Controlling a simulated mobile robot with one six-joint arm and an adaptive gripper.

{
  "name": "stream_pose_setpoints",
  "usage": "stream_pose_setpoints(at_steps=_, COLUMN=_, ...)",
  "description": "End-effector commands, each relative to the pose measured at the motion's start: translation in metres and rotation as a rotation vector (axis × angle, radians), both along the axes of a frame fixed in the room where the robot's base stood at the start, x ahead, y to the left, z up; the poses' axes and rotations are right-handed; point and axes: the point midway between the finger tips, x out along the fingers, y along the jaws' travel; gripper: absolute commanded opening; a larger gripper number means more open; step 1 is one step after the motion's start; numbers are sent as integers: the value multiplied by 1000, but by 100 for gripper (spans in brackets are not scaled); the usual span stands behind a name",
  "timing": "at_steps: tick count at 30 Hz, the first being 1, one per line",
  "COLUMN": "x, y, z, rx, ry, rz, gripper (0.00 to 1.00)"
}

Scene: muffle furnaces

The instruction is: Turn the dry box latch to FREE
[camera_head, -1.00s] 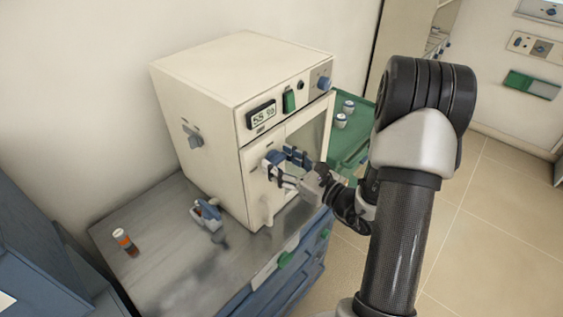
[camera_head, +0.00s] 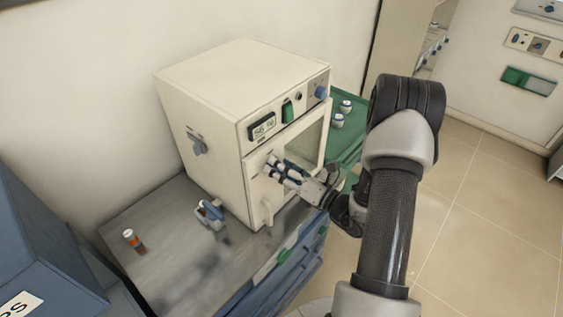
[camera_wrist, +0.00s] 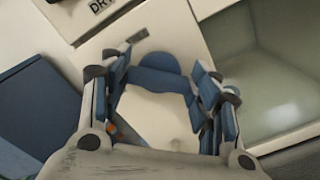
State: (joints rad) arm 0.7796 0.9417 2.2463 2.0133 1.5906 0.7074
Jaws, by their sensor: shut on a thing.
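The dry box (camera_head: 205,130) is a cream cabinet on the steel bench, with a lit display and a windowed front door. Its latch is a blue knob on the door front, left of the window; the latch (camera_wrist: 157,76) shows in the wrist view as a blue bar with a rounded top. My gripper (camera_head: 281,170) reaches in from the right at the door front. In the wrist view my gripper (camera_wrist: 160,92) has its blue-padded fingers on either side of the latch bar, closed on its ends. The latch's position markings are too small to read.
A white door handle (camera_head: 267,212) stands below the latch. A blue-and-white item (camera_head: 211,213) and an orange-banded vial (camera_head: 134,241) stand on the bench (camera_head: 165,270). A knob (camera_head: 197,145) is on the box's side. Two small jars (camera_head: 341,113) stand on a green surface behind.

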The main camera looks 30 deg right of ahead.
Motion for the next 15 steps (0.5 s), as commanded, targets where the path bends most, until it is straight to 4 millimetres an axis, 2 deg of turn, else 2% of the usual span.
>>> stream_pose_setpoints(at_steps=15, x=0, y=-1, z=0, rx=456, ry=166, rz=1, gripper=33)
